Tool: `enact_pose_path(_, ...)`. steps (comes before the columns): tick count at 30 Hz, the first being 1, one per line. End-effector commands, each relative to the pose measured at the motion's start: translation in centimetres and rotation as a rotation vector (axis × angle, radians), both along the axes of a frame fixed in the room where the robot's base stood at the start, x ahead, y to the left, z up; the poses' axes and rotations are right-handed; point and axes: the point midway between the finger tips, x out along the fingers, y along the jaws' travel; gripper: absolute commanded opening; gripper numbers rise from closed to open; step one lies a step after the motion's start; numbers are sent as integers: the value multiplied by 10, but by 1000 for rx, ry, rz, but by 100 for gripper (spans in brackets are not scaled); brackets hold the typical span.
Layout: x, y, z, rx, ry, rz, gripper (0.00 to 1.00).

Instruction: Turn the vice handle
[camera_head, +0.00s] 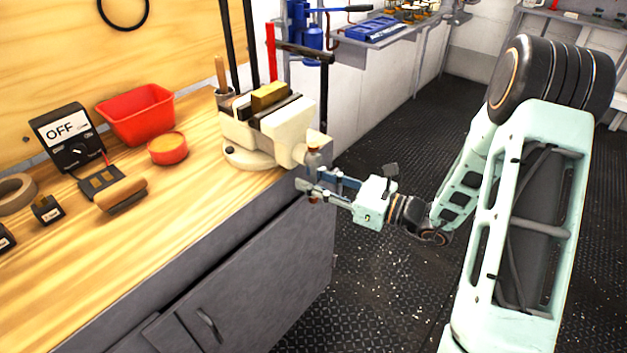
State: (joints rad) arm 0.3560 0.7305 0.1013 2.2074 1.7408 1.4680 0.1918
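A cream bench vice (291,131) stands on the front corner of the wooden workbench. A brass-coloured block (269,96) sits at its jaws. The vice handle (313,158) hangs roughly upright at the vice's front end, past the bench edge. Its upper end shows, and its middle is partly hidden by my fingers. My gripper (314,184) reaches in from the right at the handle. Its two fingers look apart, on either side of the handle. I cannot tell whether they press on it.
The workbench (190,205) carries a red bin (137,115), a red round tin (168,149), an "OFF" box (69,137) and a wooden-handled tool (121,195). A grey cabinet (240,275) is below. Dark riveted floor (390,270) is open to the right.

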Motion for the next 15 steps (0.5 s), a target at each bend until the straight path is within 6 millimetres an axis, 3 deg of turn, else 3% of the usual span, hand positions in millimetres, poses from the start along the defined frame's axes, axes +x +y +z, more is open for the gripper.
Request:
enact_pose_path(6,0,0,0,0,-1,0,26)
enact_pose_path(13,0,0,0,0,-1,1,1)
enact_pose_path(15,0,0,0,0,-1,1,0)
